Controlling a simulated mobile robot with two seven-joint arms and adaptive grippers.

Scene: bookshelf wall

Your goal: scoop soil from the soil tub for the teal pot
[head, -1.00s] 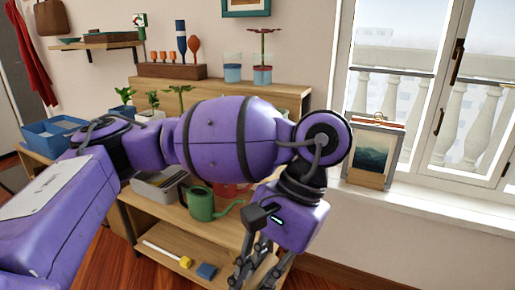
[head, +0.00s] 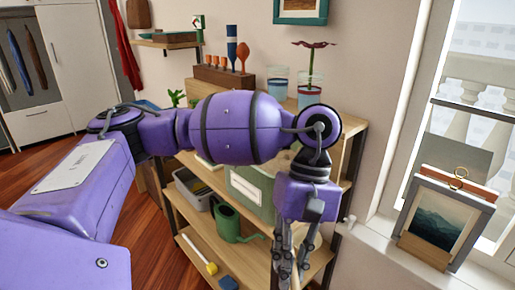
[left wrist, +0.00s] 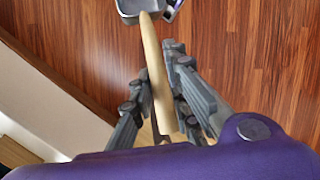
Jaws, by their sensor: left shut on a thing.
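My left gripper (head: 291,268) hangs fingers-down in front of the right end of the shelf unit in the head view. In the left wrist view its fingers (left wrist: 156,72) are shut around the pale wooden handle of a scoop (left wrist: 160,95). The scoop's grey metal head is at the top edge of that view, partly cut off, with wooden floor behind it. Its contents cannot be made out. I cannot pick out the soil tub or the teal pot; my left arm covers much of the shelf top. My right gripper is not in view.
The wooden shelf unit holds a green watering can (head: 228,222), a green labelled box (head: 252,186) and a grey bin (head: 190,186). A framed picture (head: 440,222) stands on the window sill at right.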

